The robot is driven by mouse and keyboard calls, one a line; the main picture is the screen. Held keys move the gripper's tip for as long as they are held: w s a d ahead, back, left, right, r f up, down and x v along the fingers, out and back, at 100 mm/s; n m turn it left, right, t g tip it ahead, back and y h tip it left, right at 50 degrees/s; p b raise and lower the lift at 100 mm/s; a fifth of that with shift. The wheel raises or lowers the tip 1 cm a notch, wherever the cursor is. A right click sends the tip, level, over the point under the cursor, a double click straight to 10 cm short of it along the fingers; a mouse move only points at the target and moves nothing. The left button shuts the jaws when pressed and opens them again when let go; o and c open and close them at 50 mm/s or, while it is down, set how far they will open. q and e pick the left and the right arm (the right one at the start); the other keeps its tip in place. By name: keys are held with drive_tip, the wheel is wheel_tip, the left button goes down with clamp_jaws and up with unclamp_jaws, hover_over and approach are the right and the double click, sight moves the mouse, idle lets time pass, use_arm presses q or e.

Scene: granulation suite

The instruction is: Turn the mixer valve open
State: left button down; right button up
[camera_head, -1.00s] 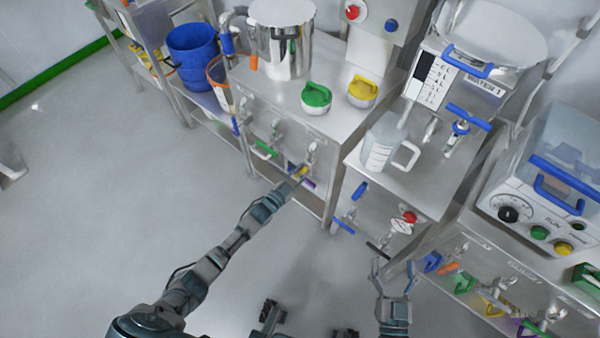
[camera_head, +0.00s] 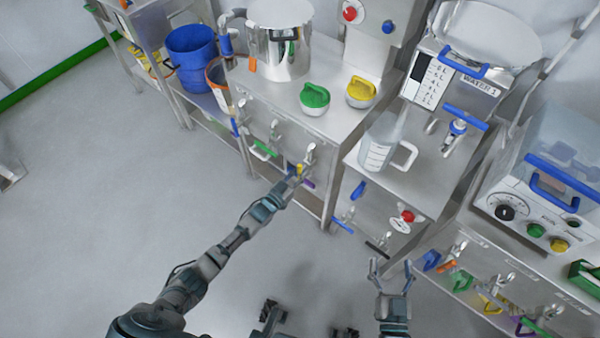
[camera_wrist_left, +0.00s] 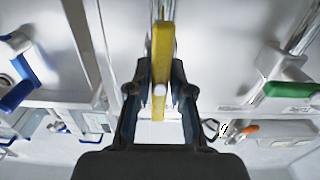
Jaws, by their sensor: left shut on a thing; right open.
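A valve with a yellow handle (camera_head: 299,168) sits on the front of the steel cabinet under the mixing pot. In the left wrist view the yellow handle (camera_wrist_left: 162,45) stands lengthwise between the fingers, in line with the metal pipe behind it. My left gripper (camera_head: 293,175) is shut on this handle; its fingers (camera_wrist_left: 160,88) lie on both sides of it. The fingertips are small and partly hidden in the head view. My right gripper (camera_head: 391,268) is open and empty, in front of the lower cabinet at the right. I cannot read a label on the valve.
A green-handled valve (camera_head: 263,149) is to the left of the held one, and a purple handle (camera_head: 308,184) is just below. The floor (camera_head: 110,210) at left is clear.

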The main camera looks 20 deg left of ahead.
use_arm(q)
drive_tip(key=shift+s+f, duration=0.15)
drive_tip(key=shift+f, duration=0.2)
drive_tip(key=c, duration=1)
unclamp_jaws()
drive_tip(key=shift+c, duration=0.2)
drive_tip(key=shift+r, duration=0.15)
drive_tip(key=shift+a, duration=0.1)
drive_tip(key=v, duration=1.1)
drive_tip(key=shift+s+a, duration=0.15)
drive_tip(key=shift+s, duration=0.25)
